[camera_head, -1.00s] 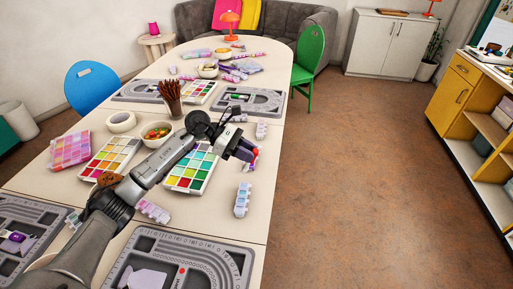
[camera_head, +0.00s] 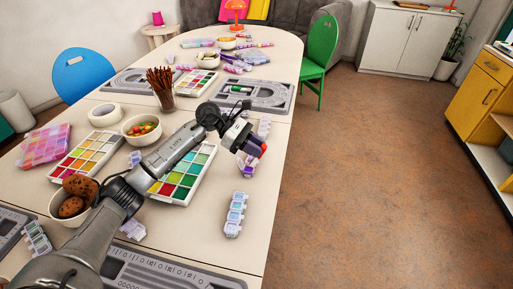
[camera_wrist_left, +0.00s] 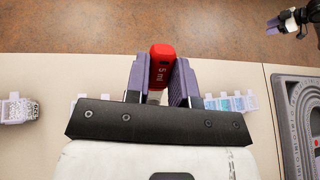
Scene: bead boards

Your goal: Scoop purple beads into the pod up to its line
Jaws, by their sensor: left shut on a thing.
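My left gripper (camera_head: 252,143) is shut on a red piece marked "5 ml" (camera_wrist_left: 160,66), apparently a scoop, held above the table's right edge. The red piece also shows in the head view (camera_head: 263,149). Its far end is hidden. A pod strip with pale purple and teal compartments (camera_head: 235,215) lies near that edge; it also shows in the left wrist view (camera_wrist_left: 230,103). Another purple pod (camera_head: 247,168) is partly hidden under the gripper. I cannot tell which pod is meant, nor see a fill line or loose purple beads. My right gripper (camera_wrist_left: 271,25) shows small over the floor; its opening is unclear.
A multicoloured tray (camera_head: 187,178) lies under my left arm. A bowl of colourful pieces (camera_head: 142,130), a cup of brown sticks (camera_head: 165,92) and a bowl of cookies (camera_head: 75,200) stand nearby. Grey bead boards (camera_head: 255,92) lie farther back. The right-hand floor is clear.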

